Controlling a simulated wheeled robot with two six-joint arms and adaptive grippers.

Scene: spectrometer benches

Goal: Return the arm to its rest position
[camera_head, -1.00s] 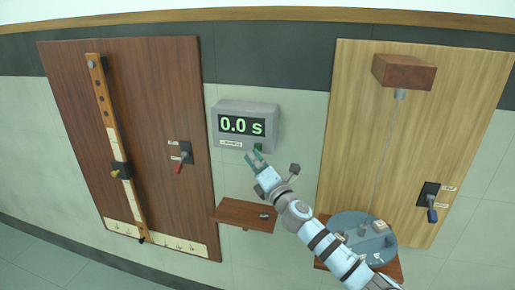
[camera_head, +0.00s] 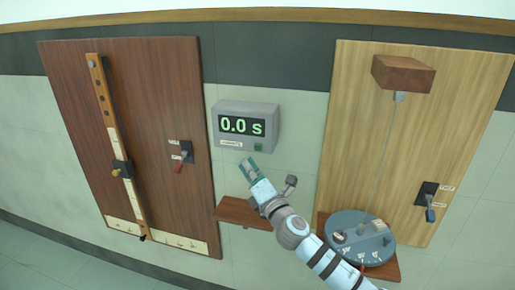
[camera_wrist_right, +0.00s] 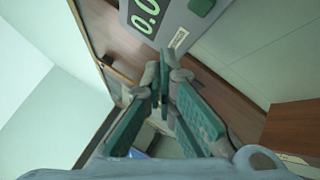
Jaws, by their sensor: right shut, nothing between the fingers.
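My right gripper (camera_head: 247,166) shows in the head view just below the timer box, with its arm coming in from the lower right. Its green-grey fingers are shut and empty, and they also show in the right wrist view (camera_wrist_right: 163,75). The grey timer box (camera_head: 246,125) reads 0.0 s and has a green button (camera_head: 258,147) at its lower right. The fingertips are below the box and look apart from the button. The timer box also fills the top of the right wrist view (camera_wrist_right: 172,18). My left gripper is not in view.
A small wooden shelf (camera_head: 232,211) sits under my gripper, partly hidden by the arm. On the left is a dark board (camera_head: 165,90) with a red-handled switch (camera_head: 181,158). On the right, a pale board (camera_head: 345,110) has a blue-handled switch (camera_head: 429,208) and a round grey disc (camera_head: 350,225).

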